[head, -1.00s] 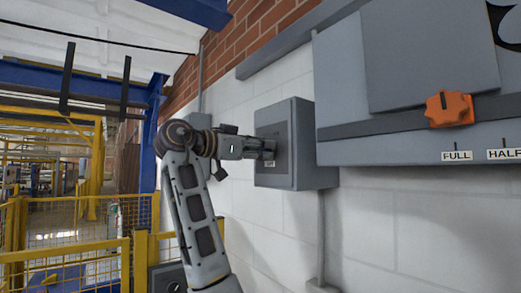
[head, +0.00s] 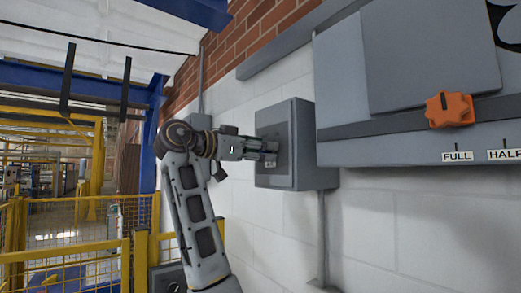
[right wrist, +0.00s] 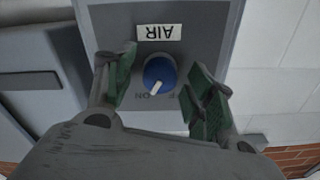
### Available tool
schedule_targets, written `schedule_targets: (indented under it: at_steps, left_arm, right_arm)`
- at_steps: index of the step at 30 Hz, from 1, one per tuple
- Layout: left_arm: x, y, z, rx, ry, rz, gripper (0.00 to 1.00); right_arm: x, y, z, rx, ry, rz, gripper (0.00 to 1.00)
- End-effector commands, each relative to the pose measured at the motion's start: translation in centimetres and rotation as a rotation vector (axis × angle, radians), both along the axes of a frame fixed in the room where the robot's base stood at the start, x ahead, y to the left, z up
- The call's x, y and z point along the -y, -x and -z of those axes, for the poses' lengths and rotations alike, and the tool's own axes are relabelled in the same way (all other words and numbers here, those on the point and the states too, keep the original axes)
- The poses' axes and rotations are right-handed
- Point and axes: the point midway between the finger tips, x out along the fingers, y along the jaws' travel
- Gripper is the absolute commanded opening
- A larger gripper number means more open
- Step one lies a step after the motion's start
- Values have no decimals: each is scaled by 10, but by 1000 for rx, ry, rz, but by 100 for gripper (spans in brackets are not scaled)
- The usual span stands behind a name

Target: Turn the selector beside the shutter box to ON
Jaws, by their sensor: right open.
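The selector is a blue round knob (right wrist: 160,72) with a white pointer, on a small grey box (head: 305,140) left of the large grey shutter box (head: 350,75). In the right wrist view, upside down, an AIR label (right wrist: 160,32) shows. The pointer is turned toward the ON mark (right wrist: 149,95); the other mark is partly hidden by a finger. My right gripper (head: 274,150) is at the small box's face. In the wrist view its green-padded fingers (right wrist: 160,90) are open on either side of the knob, with gaps beside it. My left gripper is not in view.
The shutter box carries an orange knob (head: 450,110) above FULL (head: 457,156) and HALF labels. A conduit (head: 321,235) runs down below the small box. Yellow fencing (head: 80,250) stands at the lower left. The white wall below the boxes is mostly clear.

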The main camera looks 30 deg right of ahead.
Motion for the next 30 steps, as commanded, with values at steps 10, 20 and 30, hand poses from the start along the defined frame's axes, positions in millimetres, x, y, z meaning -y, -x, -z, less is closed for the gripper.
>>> schedule_targets:
  at_steps: [10,20,30]
  left_arm:
    - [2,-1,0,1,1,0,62]
    - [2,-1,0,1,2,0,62]
    - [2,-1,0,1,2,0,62]
  right_arm:
    - [-25,2,0,0,0,-2,54]
    - [-73,5,0,0,1,-2,54]
    - [-113,8,0,-1,0,-1,54]
